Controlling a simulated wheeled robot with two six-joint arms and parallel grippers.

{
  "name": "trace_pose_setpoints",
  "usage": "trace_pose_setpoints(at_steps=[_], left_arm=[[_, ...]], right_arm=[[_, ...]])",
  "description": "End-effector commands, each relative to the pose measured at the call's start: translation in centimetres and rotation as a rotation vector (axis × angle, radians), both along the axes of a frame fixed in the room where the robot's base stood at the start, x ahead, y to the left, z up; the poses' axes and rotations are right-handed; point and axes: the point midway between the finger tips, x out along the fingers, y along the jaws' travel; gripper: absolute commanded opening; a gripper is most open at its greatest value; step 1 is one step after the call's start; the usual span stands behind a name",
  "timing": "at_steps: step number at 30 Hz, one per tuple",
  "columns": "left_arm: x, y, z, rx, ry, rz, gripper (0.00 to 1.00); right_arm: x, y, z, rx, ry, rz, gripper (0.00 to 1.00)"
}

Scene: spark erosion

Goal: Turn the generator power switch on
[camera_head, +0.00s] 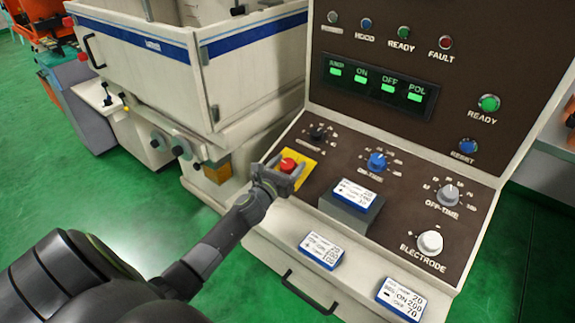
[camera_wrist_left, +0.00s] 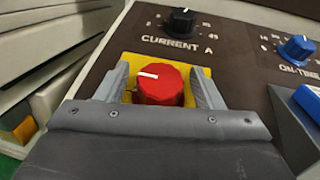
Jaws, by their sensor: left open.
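The generator power switch is a red knob (camera_head: 288,165) with a white pointer mark, on a yellow plate (camera_head: 304,163) at the left of the console's sloping panel. In the left wrist view the red knob (camera_wrist_left: 160,85) sits between my two fingers, with its white mark pointing to the left. My left gripper (camera_head: 284,172) is open around the knob, one finger on each side. A gap shows beside the fingers in the left wrist view (camera_wrist_left: 163,92); contact cannot be told. The labels on the yellow plate are hidden. My right gripper is not in view.
A black current knob (camera_head: 318,132), a blue on-time knob (camera_head: 376,162), an off-time knob (camera_head: 448,196) and an electrode knob (camera_head: 430,242) share the panel. A grey block with a card (camera_head: 354,193) stands right of the gripper. Two more cards lie along the front edge. A machine tank (camera_head: 150,60) stands at left.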

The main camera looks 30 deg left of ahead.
Motion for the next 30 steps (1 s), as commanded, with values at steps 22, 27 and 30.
trace_pose_setpoints(at_steps=[22,27,30], left_arm=[[0.0,0.1,0.3,0.016,-0.004,-0.037,0.17],[0.0,0.1,0.4,0.048,-0.005,-0.118,0.17],[0.1,0.1,0.3,0.075,-0.009,-0.189,0.17]], right_arm=[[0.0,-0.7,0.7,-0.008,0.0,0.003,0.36],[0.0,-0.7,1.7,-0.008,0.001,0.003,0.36],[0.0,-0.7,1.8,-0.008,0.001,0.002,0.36]])
